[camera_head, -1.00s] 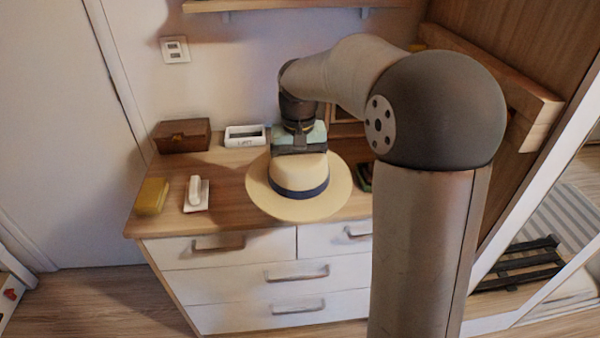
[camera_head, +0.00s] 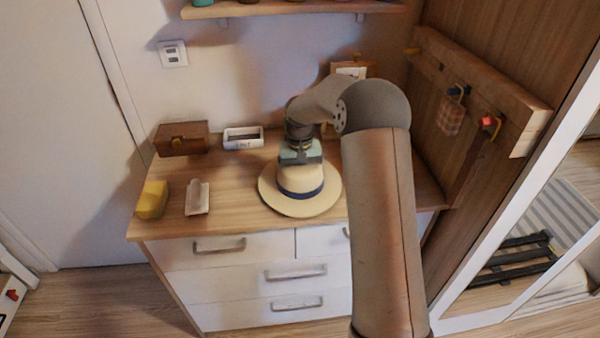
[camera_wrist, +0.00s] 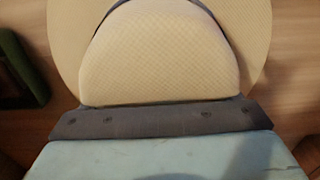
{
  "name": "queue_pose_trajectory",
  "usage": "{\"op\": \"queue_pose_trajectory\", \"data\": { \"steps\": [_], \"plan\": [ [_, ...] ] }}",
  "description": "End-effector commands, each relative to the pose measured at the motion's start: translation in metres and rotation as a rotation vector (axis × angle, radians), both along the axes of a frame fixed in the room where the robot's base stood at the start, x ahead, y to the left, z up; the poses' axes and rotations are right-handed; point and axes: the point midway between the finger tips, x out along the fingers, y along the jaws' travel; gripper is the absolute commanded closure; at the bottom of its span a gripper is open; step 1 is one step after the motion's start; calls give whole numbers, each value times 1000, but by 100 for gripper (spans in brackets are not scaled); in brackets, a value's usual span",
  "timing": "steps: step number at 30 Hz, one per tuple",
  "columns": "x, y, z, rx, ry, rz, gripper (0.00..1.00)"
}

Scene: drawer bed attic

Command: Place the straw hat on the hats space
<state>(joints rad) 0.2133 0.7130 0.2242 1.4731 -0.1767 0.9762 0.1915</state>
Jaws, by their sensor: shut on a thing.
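The straw hat (camera_head: 300,206) is cream with a dark blue band, upright, over the front middle of the dresser top. My gripper (camera_head: 301,160) points down and is shut on the top of its crown. I cannot tell whether the brim touches the dresser. In the wrist view the crown (camera_wrist: 160,55) fills the middle, against the dark edge of my gripper (camera_wrist: 160,115), with the brim behind it. The fingertips are hidden. No spot clearly marked as the hats space can be made out.
The wooden dresser (camera_head: 235,185) also carries a brown box (camera_head: 181,138), a small white tray (camera_head: 243,138), a yellow block (camera_head: 151,199) and a white dish (camera_head: 197,199). A peg rail (camera_head: 480,85) with hanging things is on the right wall. A shelf (camera_head: 290,8) hangs above.

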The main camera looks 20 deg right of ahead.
Motion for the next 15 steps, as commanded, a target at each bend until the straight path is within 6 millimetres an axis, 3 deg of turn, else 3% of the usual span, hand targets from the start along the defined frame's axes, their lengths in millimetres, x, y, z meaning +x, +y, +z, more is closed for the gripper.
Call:
{"op": "queue_pose_trajectory", "data": {
  "steps": [12, 13, 14, 15],
  "plan": [
    [0, 0, -9, 0, -2, 1, 40],
    [0, 0, -7, 0, -2, 1, 8],
    [0, 0, -7, 0, -2, 1, 0],
    [0, 0, -7, 0, -2, 1, 0]
  ]
}}
